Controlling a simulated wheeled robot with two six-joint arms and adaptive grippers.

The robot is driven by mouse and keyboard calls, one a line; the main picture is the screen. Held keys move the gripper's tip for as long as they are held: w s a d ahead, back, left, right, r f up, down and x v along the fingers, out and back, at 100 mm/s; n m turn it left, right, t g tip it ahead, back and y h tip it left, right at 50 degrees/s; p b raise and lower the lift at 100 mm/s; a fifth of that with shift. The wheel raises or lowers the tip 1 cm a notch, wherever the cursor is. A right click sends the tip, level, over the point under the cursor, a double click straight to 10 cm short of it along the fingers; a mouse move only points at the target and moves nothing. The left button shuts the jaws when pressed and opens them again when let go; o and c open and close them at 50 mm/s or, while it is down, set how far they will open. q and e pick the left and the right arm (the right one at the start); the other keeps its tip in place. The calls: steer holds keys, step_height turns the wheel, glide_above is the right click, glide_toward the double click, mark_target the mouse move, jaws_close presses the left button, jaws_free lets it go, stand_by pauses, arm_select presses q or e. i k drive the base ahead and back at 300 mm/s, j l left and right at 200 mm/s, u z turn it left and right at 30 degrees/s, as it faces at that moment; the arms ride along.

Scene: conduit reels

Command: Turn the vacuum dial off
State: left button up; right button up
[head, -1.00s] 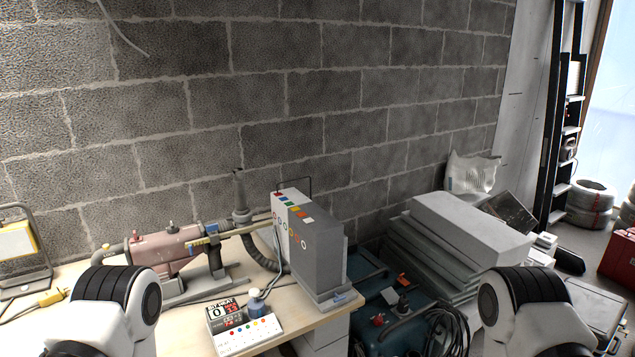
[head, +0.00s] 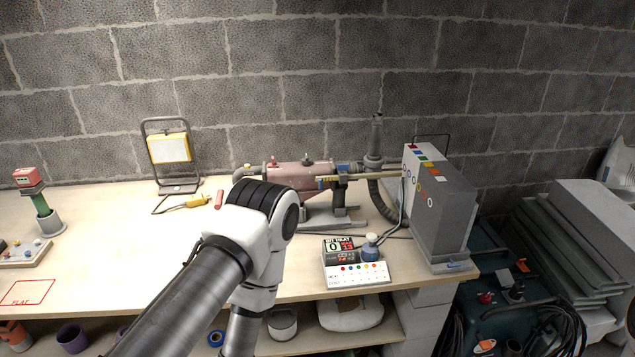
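A dark teal machine (head: 500,322) stands on the floor just right of the bench and looks like the vacuum. A red knob (head: 486,298) sits on its top, with a dark fitting (head: 516,291) beside it. An orange-red part shows lower on its front. I cannot tell for certain which part is the dial, or its setting. My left arm rises from the bottom over the bench, left of the machine, with its elbow bent. Neither gripper shows in the head view.
The wooden bench (head: 120,235) holds a pink cylindrical tool (head: 288,176), a grey box with coloured squares (head: 440,205), a small counter panel (head: 357,275) and a yellow work lamp (head: 169,148). Grey slabs (head: 570,245) are stacked right of the machine. Black cable loops lie by the machine.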

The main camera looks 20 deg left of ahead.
mark_target(486, 299)
steer(key=l, duration=0.5)
steer(key=k+l, duration=0.1)
steer(key=l, duration=0.4)
steer(key=i+l+u, duration=0.65)
steer(key=i+l, duration=0.3)
steer(key=i+l+u, duration=0.35)
steer(key=l, duration=0.25)
